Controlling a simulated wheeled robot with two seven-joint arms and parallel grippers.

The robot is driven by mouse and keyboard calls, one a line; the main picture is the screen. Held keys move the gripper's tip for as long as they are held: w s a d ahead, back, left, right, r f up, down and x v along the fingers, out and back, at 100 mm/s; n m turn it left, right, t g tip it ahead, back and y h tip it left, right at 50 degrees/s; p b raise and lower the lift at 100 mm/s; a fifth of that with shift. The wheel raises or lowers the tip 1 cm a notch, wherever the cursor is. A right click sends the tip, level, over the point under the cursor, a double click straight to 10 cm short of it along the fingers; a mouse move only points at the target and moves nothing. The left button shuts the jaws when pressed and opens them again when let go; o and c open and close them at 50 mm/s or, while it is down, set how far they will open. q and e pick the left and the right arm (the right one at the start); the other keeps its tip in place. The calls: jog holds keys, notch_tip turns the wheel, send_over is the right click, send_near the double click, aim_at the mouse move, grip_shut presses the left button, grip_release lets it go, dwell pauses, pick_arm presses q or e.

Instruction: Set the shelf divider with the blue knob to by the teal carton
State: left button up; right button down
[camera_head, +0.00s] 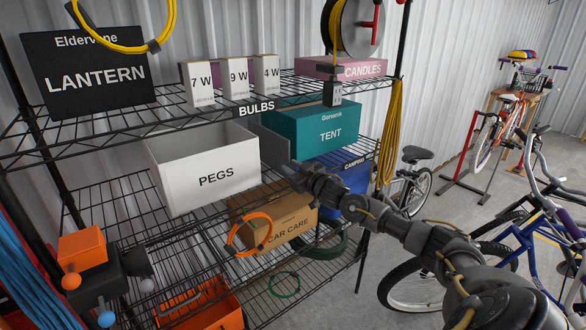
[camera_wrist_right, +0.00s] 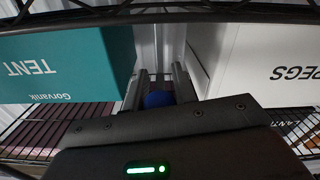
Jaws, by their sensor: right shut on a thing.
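The shelf divider (camera_head: 272,148) is a grey panel standing in the gap between the white PEGS bin and the teal carton. The teal carton (camera_head: 320,128), marked TENT, sits on the middle shelf; it also shows in the right wrist view (camera_wrist_right: 65,65), upside down. My right gripper (camera_head: 288,174) is at the front of that gap. In the wrist view its fingers (camera_wrist_right: 158,82) are close together at the blue knob (camera_wrist_right: 158,99), shut on the divider. The gripper hides most of the divider there. My left gripper is not in view.
The white PEGS bin (camera_head: 205,177) stands left of the divider. Shelf wires (camera_head: 215,118) run above. The CAR CARE box (camera_head: 285,225) and a blue carton (camera_head: 352,185) are below. An orange block (camera_head: 82,248) and several coloured knobs are at lower left.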

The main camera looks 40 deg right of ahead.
jog(key=d+b, duration=0.1)
jog(key=d, duration=0.6)
jog(key=shift+d, duration=0.15)
jog(key=shift+s+r, duration=0.1)
jog(key=c, duration=1.4)
grip_release()
jog(key=shift+d, duration=0.1)
jog(key=shift+o, duration=1.2)
jog(key=shift+d, duration=0.1)
jog(key=shift+a+b, duration=0.2)
jog(key=shift+b, duration=0.1)
